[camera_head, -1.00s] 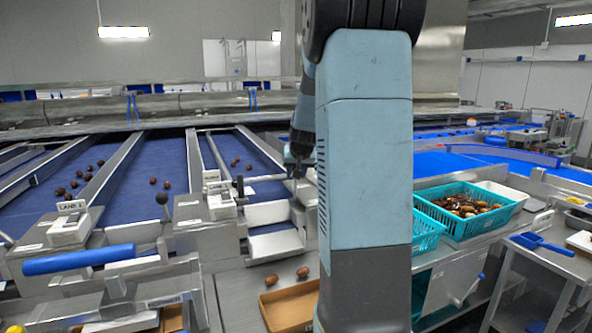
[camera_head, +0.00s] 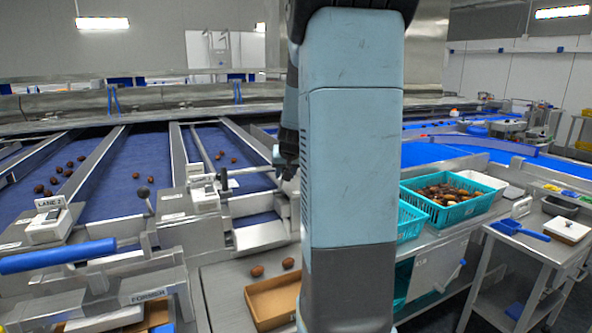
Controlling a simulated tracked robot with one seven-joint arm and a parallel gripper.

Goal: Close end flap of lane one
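Lane one (camera_head: 207,143) is the blue sloping belt just left of my arm, to the right of the lane marked LANE 2. A few brown dates lie on it. At its lower end are pale metal plates (camera_head: 262,236), which appear to include the end flap. I cannot tell the flap's angle. A thin bar (camera_head: 250,171) with a black end crosses above them. My gripper (camera_head: 287,158) hangs by the right end of that bar, beside lane one's right side. My upright arm hides part of it. Its fingers are too small and dark to tell, as is any contact.
Two dates (camera_head: 257,271) lie on the steel surface behind an open cardboard box (camera_head: 250,311). Teal baskets (camera_head: 452,213) and a small trolley (camera_head: 540,238) are to the right. Floor shows between bench and trolley.

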